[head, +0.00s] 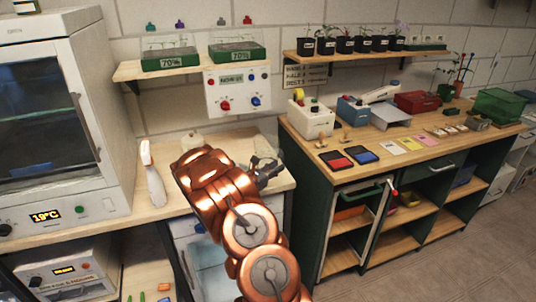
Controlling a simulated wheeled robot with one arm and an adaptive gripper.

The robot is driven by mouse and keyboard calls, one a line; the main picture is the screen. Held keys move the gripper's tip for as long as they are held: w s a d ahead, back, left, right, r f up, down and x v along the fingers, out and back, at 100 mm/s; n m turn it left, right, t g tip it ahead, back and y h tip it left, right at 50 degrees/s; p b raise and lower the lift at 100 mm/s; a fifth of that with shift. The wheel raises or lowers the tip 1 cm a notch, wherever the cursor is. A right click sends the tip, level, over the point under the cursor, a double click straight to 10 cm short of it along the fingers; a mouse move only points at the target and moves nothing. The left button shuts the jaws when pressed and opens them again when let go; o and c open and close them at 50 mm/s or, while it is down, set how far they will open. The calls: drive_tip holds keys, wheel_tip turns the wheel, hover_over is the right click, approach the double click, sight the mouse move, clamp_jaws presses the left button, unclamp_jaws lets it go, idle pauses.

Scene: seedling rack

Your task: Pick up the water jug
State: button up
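A clear, see-through vessel that looks like the water jug (264,147) stands near the right end of the light wooden counter (284,183), against the wall side. My gripper (268,173), dark with thin fingers, is at the front of this vessel and overlaps its lower part in the picture. Whether the fingers touch it or close on it cannot be made out. My copper arm hides the middle of the counter.
A white spray bottle (153,178) stands left of my arm, beside an incubator (65,130). A shelf with green boxes (236,52) and a control panel (238,90) are above. A green-sided workbench (400,140) with a white machine (311,118) stands to the right.

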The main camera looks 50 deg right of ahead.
drive_tip(key=shift+s+d+r+p, duration=0.1)
drive_tip(key=shift+d+p, duration=0.1)
drive_tip(key=shift+d, duration=0.55)
drive_tip(key=shift+s+d+r+p, duration=0.1)
drive_tip(key=shift+d+p, duration=0.05)
drive_tip(key=shift+d, duration=0.55)
clamp_jaws()
